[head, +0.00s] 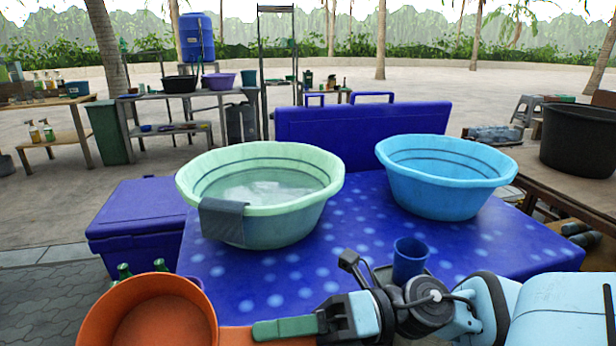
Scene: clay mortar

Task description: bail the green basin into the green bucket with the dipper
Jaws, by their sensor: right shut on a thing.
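The light green basin (290,213) stands on the blue spotted table, left of the middle, with clear water inside and a dark grey cloth over its front rim. The orange dipper (150,312) is at the bottom left, nearer to me than the basin and apart from it. Its bowl faces up and I see no water in it. My right gripper (285,328) is shut on the dipper's handle, which is partly hidden by the gripper. No bucket is clearly the green one; a dark green bin (108,132) stands on the ground at the back left. My left gripper is out of view.
A blue basin (440,180) stands on the table's right (360,210). A small blue cup (408,258) shows just behind my right wrist. A blue box (140,215) stands left of the table. Green bottle tops (125,270) show behind the dipper. A black tub (578,140) is at the far right.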

